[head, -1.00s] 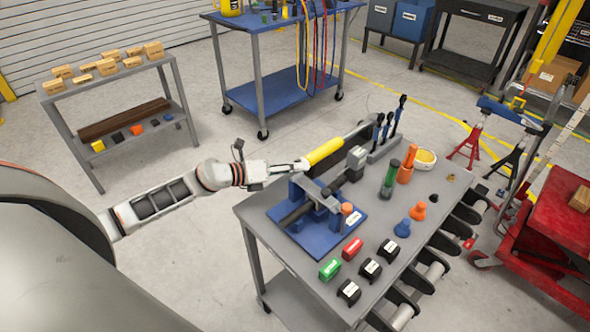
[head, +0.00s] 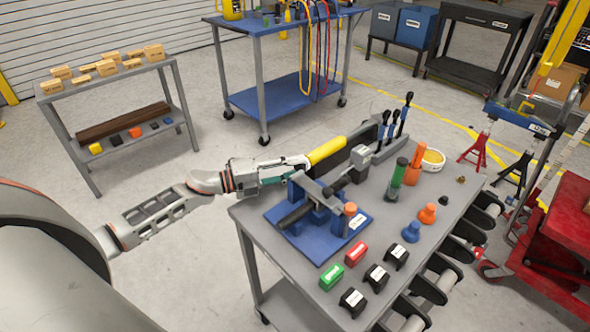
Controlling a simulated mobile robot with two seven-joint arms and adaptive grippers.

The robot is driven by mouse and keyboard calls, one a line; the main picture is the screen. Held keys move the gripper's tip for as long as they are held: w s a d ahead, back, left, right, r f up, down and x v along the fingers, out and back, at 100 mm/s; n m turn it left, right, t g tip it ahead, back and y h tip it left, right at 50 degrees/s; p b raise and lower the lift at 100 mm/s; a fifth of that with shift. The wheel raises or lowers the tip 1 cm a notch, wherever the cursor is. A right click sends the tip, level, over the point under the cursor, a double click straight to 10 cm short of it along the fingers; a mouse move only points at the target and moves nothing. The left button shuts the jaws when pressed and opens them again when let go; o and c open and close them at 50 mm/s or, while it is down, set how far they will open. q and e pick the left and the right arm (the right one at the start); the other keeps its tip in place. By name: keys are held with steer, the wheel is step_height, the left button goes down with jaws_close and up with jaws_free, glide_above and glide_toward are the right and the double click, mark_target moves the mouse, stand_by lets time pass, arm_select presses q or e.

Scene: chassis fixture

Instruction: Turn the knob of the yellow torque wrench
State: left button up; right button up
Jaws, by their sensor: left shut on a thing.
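The yellow torque wrench (head: 327,150) lies along the far left side of the grey workbench, its yellow handle pointing toward my left arm. My left gripper (head: 305,164) reaches in from the left and is shut on the knob at the handle's near end. The fingers hide the knob, so its angle cannot be made out. My right gripper is not in view.
A blue clamping fixture (head: 345,227) stands on the workbench (head: 408,263) just in front of the wrench. Bare floor surrounds the bench's left side.

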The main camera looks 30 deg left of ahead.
arm_select(q)
steer(key=shift+n, duration=0.4)
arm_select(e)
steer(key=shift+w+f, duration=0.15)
arm_select(q)
steer(key=o, duration=1.1)
steer(key=shift+c, duration=0.2)
steer(key=shift+o, duration=0.3)
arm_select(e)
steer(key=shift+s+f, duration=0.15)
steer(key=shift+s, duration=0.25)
arm_select(q)
steer(key=shift+s+a, duration=0.1)
steer(key=shift+s+a+f, duration=0.1)
steer(key=shift+s+a, duration=0.2)
steer(key=v, duration=1)
steer(key=shift+s+a, duration=0.25)
steer(key=shift+s, duration=0.1)
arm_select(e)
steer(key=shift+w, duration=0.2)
